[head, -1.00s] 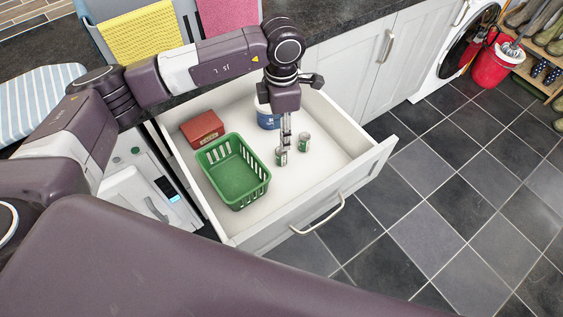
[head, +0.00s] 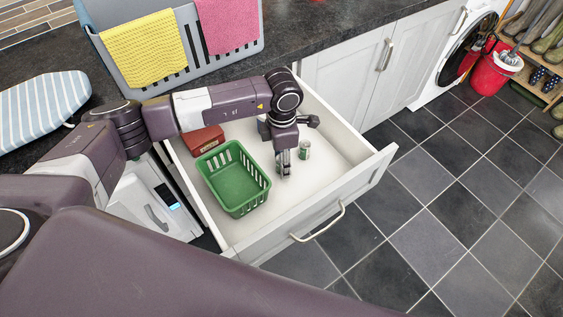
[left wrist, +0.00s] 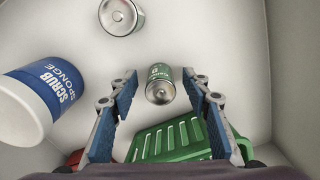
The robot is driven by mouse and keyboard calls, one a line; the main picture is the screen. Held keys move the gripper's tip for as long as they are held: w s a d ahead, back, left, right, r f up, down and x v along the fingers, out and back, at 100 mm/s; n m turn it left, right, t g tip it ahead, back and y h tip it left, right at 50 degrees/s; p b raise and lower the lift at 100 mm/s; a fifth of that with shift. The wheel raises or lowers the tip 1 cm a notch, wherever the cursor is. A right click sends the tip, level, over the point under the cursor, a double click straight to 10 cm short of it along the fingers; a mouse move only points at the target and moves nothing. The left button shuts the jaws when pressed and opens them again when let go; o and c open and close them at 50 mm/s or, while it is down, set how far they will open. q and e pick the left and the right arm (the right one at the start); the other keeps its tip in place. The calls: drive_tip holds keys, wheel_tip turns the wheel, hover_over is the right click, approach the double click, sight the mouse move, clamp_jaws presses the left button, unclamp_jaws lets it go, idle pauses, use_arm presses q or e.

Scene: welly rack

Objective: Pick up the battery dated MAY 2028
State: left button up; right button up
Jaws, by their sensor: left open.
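My left gripper (head: 284,172) points down into the open drawer. Its two blue-padded fingers are apart in the left wrist view (left wrist: 160,105). A small green and silver battery (left wrist: 160,84) shows between and just beyond the fingertips, not gripped. In the head view this battery is hidden by the gripper. A second green and silver battery (head: 304,150) stands to the right of the gripper; it also shows at the top of the left wrist view (left wrist: 121,15). No date is readable on either battery. My right gripper is not in view.
The white drawer (head: 345,170) also holds a green basket (head: 233,185) left of the gripper, a red box (head: 205,140) and a blue-and-white scrub sponge tub (left wrist: 45,95), mostly hidden by my arm in the head view. Bare drawer floor lies to the right.

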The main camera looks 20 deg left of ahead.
use_arm(q)
drive_tip(key=shift+c, duration=0.3)
clamp_jaws()
drive_tip(key=shift+r, duration=0.15)
